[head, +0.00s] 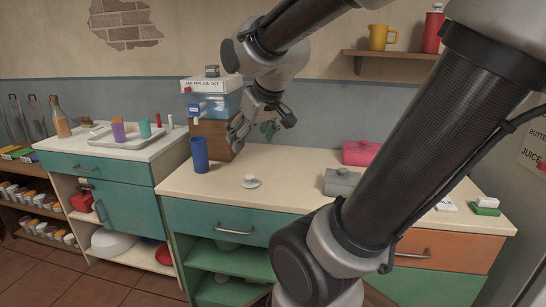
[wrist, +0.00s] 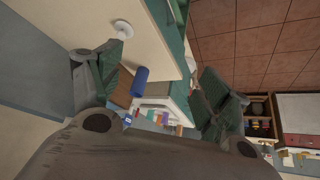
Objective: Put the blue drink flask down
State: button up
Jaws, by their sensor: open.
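A blue cylinder, the drink flask (head: 199,155), stands upright at the left end of the cream counter (head: 300,180). It also shows in the wrist view (wrist: 140,82), between the two fingers but farther off than they are. My gripper (head: 262,128) is above the counter, to the right of the flask and higher than it, in front of the stacked boxes. In the wrist view my gripper (wrist: 155,85) has its fingers wide apart with nothing held. The flask is apart from the fingers.
A small white round-knobbed piece (head: 250,182) lies on the counter right of the flask. Stacked boxes (head: 212,108) stand behind the flask. A grey lidded box (head: 341,183) and a pink box (head: 362,153) sit farther right. A tray (head: 105,140) with cups is on the left cabinet.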

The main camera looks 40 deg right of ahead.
jog(key=s+a+f+g, duration=0.1)
jog(key=s+a+g, duration=0.1)
jog(key=s, duration=0.9)
jog(key=shift+a+y, duration=0.15)
jog(key=shift+y, duration=0.15)
jog(key=shift+c, duration=0.2)
